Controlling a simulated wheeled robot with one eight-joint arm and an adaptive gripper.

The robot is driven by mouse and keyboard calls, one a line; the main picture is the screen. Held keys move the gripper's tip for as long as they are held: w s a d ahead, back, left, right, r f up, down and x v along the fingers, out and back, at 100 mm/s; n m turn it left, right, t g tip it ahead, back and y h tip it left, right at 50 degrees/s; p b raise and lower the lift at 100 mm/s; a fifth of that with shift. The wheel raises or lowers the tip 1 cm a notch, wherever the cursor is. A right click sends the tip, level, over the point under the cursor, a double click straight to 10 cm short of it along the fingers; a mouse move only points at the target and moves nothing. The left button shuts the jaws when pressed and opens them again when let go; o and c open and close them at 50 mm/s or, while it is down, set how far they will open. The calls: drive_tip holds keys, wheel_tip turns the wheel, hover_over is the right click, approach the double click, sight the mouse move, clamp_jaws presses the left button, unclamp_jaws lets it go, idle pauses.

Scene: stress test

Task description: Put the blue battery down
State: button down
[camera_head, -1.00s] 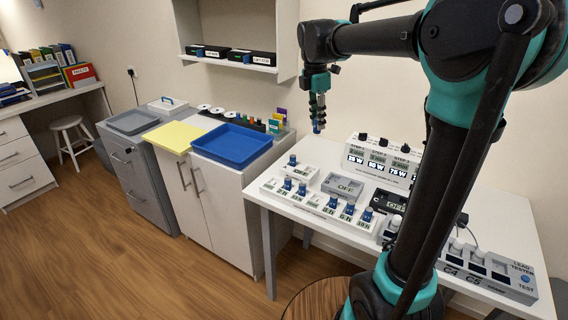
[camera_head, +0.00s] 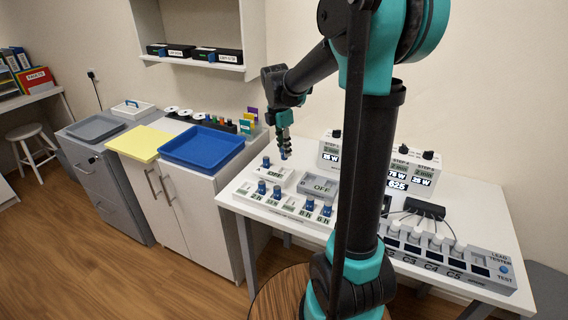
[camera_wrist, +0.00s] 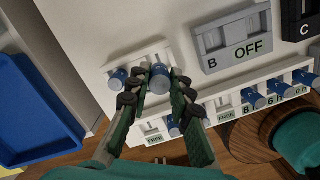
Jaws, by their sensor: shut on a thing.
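My gripper (camera_head: 284,143) points down over the white table and is shut on a blue battery (camera_wrist: 158,78), held upright between its fingers. In the head view the held battery (camera_head: 284,155) shows just below the fingers, right of and above device A (camera_head: 273,174). Device A has another blue battery (camera_head: 266,162) at its left, also seen in the wrist view (camera_wrist: 117,79). In the wrist view the held battery appears over the device's right part; I cannot tell whether it touches.
Device B (camera_head: 318,187), reading OFF, sits right of device A. A front rack (camera_head: 293,211) holds several blue batteries and shows slots marked FREE in the wrist view. A blue tray (camera_head: 203,147) and yellow board (camera_head: 140,143) lie on the cabinet at left.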

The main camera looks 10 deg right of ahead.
sight(284, 159)
drive_tip(key=shift+f, duration=3.2)
drive_tip(key=shift+f, duration=0.1)
drive_tip(key=c, duration=1.4)
unclamp_jaws()
drive_tip(key=shift+o, duration=0.2)
drive_tip(key=r, duration=0.4)
drive_tip(key=a+r, duration=0.1)
drive_tip(key=r, duration=0.7)
drive_tip(key=shift+s+a+r, duration=0.1)
drive_tip(key=shift+s+a, duration=0.05)
drive_tip(key=shift+s, duration=0.15)
